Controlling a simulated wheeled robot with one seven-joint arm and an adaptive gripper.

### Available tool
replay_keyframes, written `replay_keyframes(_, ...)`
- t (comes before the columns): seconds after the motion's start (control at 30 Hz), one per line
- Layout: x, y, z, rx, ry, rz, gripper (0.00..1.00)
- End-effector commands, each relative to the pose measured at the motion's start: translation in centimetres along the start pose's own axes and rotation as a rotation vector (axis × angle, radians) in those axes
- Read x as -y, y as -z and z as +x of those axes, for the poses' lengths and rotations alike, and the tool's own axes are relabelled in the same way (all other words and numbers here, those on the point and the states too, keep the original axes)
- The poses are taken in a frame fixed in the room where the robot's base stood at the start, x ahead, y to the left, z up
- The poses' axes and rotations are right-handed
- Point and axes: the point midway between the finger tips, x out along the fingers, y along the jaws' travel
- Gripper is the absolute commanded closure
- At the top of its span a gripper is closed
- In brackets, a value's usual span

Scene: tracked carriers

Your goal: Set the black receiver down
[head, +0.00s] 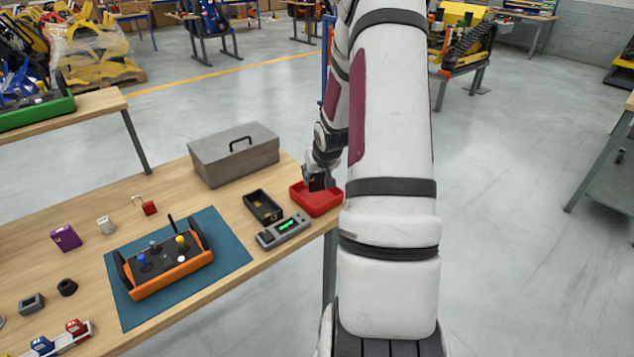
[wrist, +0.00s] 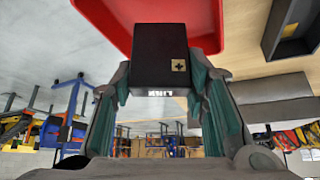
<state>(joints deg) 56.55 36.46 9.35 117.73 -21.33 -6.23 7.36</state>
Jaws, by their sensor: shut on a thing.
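The black receiver (wrist: 158,52) is a small dark box with a gold plus-marked square and white lettering. My gripper (wrist: 162,84) is shut on it, with a finger on each side. In the head view, my gripper (head: 318,178) and the dark receiver (head: 317,184) are at the red tray (head: 322,207), near the table's right end. The red tray also fills the top of the wrist view (wrist: 98,14), behind the receiver. I cannot tell whether the receiver touches the tray floor.
A black bin (head: 264,207) with something yellow inside stands left of the red tray. A grey device with a green display (head: 284,231) lies in front. A grey toolbox (head: 234,155) stands behind. An orange controller (head: 165,272) sits on a blue mat (head: 232,262).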

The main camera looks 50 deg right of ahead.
Motion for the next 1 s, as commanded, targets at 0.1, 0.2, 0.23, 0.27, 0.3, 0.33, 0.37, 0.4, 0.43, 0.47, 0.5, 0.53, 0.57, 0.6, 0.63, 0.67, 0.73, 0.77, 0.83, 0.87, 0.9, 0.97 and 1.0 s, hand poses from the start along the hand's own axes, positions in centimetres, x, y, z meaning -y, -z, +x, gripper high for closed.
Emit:
replay_keyframes(0.1, 0.1, -0.9, 1.2, 0.003, 0.001, -0.001, 0.88)
replay_keyframes(0.2, 0.2, -1.6, 2.4, 0.003, 0.002, -0.001, 0.88)
replay_keyframes(0.23, 0.2, -1.8, 2.6, 0.003, 0.001, -0.001, 0.88)
replay_keyframes(0.27, 0.1, -1.8, 2.8, 0.003, 0.001, 0.000, 0.88)
replay_keyframes(0.3, 0.1, -1.9, 2.8, 0.001, 0.000, 0.000, 0.88)
replay_keyframes(0.33, 0.1, -1.8, 2.8, 0.000, 0.000, 0.000, 0.88)
replay_keyframes(0.37, 0.1, -1.8, 2.8, 0.000, 0.000, 0.000, 0.88)
replay_keyframes(0.4, 0.1, -1.8, 2.7, 0.000, 0.000, 0.000, 0.88)
replay_keyframes(0.43, 0.1, -1.8, 2.7, 0.000, 0.000, 0.000, 0.88)
replay_keyframes(0.47, 0.1, -1.8, 2.7, 0.000, 0.000, 0.000, 0.88)
replay_keyframes(0.5, 0.1, -1.8, 2.8, 0.000, 0.000, 0.000, 0.88)
replay_keyframes(0.53, 0.1, -1.8, 2.8, 0.000, 0.000, 0.000, 0.88)
replay_keyframes(0.57, 0.1, -1.9, 2.9, 0.001, 0.000, 0.000, 0.88)
replay_keyframes(0.6, 0.1, -1.9, 3.0, 0.001, 0.000, 0.000, 0.88)
replay_keyframes(0.63, 0.1, -2.0, 3.0, 0.001, 0.000, 0.000, 0.88)
replay_keyframes(0.67, 0.1, -2.0, 3.0, 0.000, 0.000, 0.000, 0.52)
replay_keyframes(0.73, 0.1, -2.0, 3.0, 0.001, 0.000, 0.000, 0.39)
replay_keyframes(0.77, 0.1, -2.0, 3.0, 0.001, 0.000, 0.000, 0.39)
replay_keyframes(0.83, 0.1, -2.0, 3.0, 0.001, 0.000, 0.000, 0.39)
replay_keyframes(0.87, 0.1, -2.0, 3.0, 0.001, 0.000, 0.000, 0.39)
replay_keyframes(0.9, 0.1, -2.0, 3.0, 0.001, 0.000, 0.000, 0.39)
replay_keyframes(0.97, 0.1, -2.0, 3.0, 0.001, 0.000, 0.000, 0.39)
replay_keyframes(1.0, 0.1, -2.0, 3.0, 0.001, 0.000, 0.000, 0.39)
